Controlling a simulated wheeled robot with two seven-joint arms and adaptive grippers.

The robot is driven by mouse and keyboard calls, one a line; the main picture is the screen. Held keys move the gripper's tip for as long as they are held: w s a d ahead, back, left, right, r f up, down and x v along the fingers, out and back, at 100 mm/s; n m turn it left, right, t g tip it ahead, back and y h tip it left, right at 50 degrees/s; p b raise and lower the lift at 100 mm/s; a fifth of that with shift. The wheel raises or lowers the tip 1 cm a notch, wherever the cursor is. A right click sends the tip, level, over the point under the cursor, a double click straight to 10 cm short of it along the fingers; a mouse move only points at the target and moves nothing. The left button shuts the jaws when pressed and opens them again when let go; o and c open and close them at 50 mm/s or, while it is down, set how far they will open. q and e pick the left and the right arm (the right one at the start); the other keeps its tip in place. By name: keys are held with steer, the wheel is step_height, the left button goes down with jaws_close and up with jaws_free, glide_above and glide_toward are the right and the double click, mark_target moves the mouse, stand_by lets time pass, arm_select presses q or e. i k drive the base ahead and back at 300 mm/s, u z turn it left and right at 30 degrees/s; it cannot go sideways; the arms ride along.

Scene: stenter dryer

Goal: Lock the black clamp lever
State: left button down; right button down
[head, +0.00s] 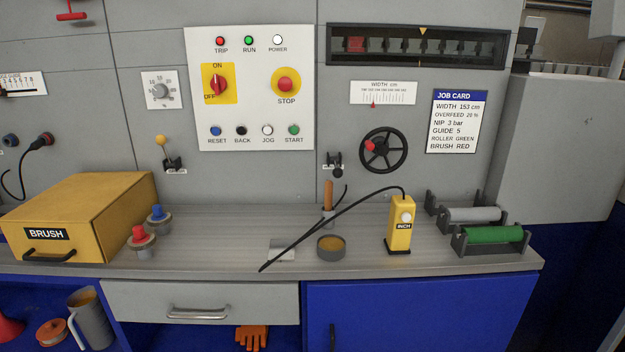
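A small black clamp lever (335,162) is on the grey machine panel, just left of the black handwheel (383,150). It is small in the head view, and I cannot tell whether it is locked. A small label plate sits behind it, and a dark round knob shows at its lower end. The handwheel has a red knob on its left side. Another lever (166,152), with a yellow ball on top and a black base, is farther left on the panel. Neither of my grippers is in view.
The grey shelf (220,225) below the panel holds a yellow BRUSH box (95,210), red and blue knobbed parts, a wooden-handled tool (328,198), a round tin (331,247), a yellow INCH pendant (400,228) with black cable, and grey and green rollers (494,235).

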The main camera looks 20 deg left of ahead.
mark_target(337, 172)
steer(key=u, duration=0.6)
steer(key=i, duration=0.55)
steer(key=u, duration=0.7)
